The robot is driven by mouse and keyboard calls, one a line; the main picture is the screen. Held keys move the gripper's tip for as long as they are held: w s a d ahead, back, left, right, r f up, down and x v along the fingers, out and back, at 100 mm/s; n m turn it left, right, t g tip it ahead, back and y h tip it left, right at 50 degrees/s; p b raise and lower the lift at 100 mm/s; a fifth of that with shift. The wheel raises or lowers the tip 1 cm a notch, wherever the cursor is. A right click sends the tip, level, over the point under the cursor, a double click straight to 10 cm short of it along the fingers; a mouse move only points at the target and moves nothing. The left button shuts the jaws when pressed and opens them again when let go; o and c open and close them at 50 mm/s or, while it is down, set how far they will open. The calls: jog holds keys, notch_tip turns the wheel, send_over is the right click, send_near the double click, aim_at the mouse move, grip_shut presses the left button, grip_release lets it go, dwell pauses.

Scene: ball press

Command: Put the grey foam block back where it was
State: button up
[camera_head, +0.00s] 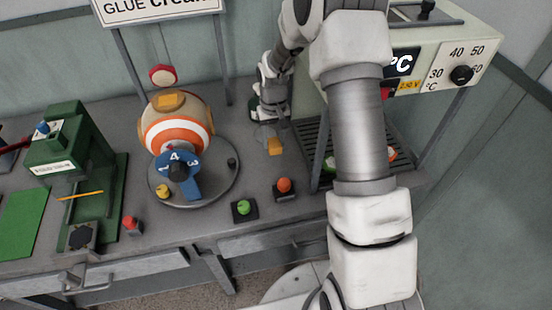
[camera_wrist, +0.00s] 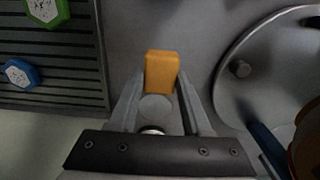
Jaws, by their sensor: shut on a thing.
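An orange block (camera_wrist: 162,72) sits between the tips of my gripper (camera_wrist: 162,88) in the wrist view, with a finger along each side. In the head view the same orange block (camera_head: 275,146) shows just below my gripper (camera_head: 268,136), low over the grey bench. Whether it touches the bench I cannot tell. A pale grey round shape (camera_wrist: 156,107) shows between the fingers behind the block; what it is I cannot tell. I cannot make out a grey foam block for certain in either view.
A round plate (camera_head: 222,192) bearing a striped ball (camera_head: 178,133) and a blue numbered lever (camera_head: 183,178) stands to the left. Green (camera_head: 244,207) and red (camera_head: 284,185) buttons are in front. A slatted grate (camera_wrist: 50,62) with hexagonal pieces lies beside my gripper.

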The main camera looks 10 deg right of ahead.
aim_at(274, 163)
jog(key=shift+f, duration=3.3)
jog(key=shift+f, duration=0.1)
jog(key=shift+f, duration=0.15)
jog(key=o, duration=1.2)
jog(key=shift+r, duration=0.2)
